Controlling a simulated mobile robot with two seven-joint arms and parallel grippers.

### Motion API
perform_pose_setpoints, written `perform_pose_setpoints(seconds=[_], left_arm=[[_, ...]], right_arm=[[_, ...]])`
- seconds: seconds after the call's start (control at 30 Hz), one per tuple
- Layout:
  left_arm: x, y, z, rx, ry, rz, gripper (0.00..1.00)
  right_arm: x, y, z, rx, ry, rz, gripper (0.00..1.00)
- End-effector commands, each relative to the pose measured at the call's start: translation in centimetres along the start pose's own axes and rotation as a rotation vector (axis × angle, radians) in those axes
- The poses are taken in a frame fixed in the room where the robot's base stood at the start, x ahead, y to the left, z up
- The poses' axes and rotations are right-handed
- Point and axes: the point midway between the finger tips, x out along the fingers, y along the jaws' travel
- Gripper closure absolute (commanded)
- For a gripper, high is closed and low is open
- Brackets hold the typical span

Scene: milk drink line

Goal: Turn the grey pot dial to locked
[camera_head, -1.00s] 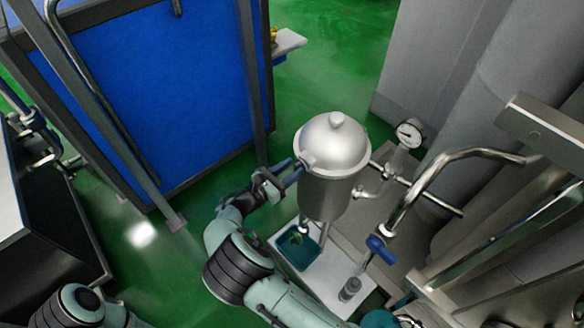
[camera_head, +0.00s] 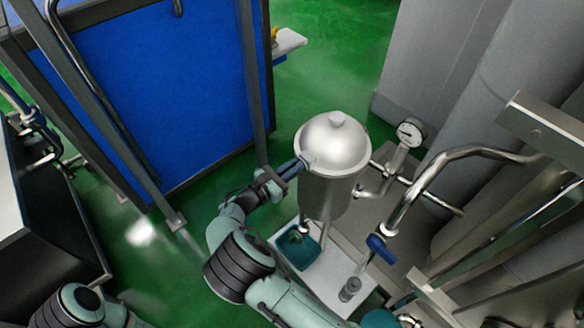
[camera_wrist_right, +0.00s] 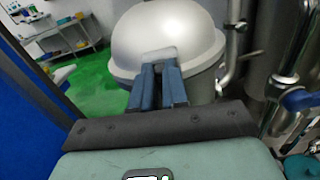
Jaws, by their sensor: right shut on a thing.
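The grey pot (camera_head: 325,195) stands on legs above a white-topped surface in the head view, with a domed lid and a knob on top. The pot's dome also fills the upper middle of the right wrist view (camera_wrist_right: 165,30). My right gripper (camera_head: 304,163) reaches the pot's left side, just at the lid rim. In the right wrist view its blue fingers (camera_wrist_right: 158,72) are close together on a small grey piece, the dial (camera_wrist_right: 158,55), at the rim. The fingers hide most of the dial, so its setting cannot be read. My left gripper is not in view.
A pressure gauge (camera_head: 410,131) and pipes stand right of the pot. A blue-handled valve (camera_head: 381,248) is at lower right. A teal tray (camera_head: 298,250) and a small grey cylinder (camera_head: 350,289) rest below the pot. A blue panel (camera_head: 150,90) stands at left, with green floor between.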

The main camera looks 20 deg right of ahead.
Motion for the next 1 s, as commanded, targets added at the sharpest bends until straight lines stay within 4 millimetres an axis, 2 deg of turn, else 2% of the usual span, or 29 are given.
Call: perform_pose_setpoints(seconds=[0.37, 1.0], left_arm=[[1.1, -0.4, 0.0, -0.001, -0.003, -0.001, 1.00], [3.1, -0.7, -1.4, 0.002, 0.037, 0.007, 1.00]], right_arm=[[0.0, -0.5, -0.1, 0.292, -0.001, 0.000, 1.00], [0.0, -1.4, -0.8, 0.900, 0.000, 0.001, 1.00]])
